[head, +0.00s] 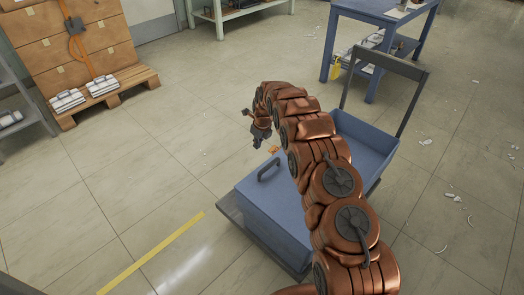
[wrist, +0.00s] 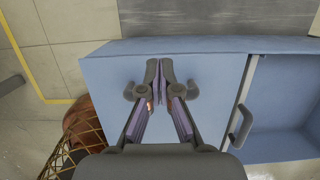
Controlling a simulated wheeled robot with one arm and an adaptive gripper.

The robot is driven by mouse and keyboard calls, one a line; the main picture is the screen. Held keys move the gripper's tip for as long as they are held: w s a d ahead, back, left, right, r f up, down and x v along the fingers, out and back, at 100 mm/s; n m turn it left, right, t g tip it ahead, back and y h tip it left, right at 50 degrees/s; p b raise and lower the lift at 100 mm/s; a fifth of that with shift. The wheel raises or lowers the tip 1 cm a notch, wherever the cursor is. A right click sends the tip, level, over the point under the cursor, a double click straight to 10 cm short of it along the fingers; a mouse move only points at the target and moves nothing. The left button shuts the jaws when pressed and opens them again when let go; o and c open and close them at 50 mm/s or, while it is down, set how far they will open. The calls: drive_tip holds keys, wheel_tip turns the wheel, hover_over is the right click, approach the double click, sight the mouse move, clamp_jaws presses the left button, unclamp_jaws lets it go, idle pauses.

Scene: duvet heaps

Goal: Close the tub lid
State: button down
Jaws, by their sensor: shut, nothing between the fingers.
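The blue tub stands on a cart, and its open part (head: 365,147) shows at the right in the head view. The open hollow also shows at the right of the wrist view (wrist: 290,100). A flat blue lid (head: 262,212) covers the left part. The lid fills the middle of the wrist view (wrist: 215,85). A dark handle (head: 268,171) stands up from the lid; in the wrist view the handle (wrist: 239,125) is near the lid's right edge. My gripper (head: 257,140) is shut and empty. In the wrist view its fingertips (wrist: 160,65) are left of the handle, apart from it.
The cart has a dark upright push bar (head: 420,90) at its far right. A blue table (head: 375,12) stands behind it. Cardboard boxes (head: 70,45) on a wooden pallet (head: 125,85) are at the back left. Floor left of the cart is clear, with a yellow line (head: 150,253).

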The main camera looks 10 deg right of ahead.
drive_tip(key=w+a+r, duration=0.1)
drive_tip(key=w+a+r+b, duration=0.1)
drive_tip(key=w+r, duration=0.1)
drive_tip(key=shift+w+a+r, duration=0.1)
drive_tip(key=shift+w+a, duration=0.2)
idle(0.3)
drive_tip(key=shift+r, duration=0.1)
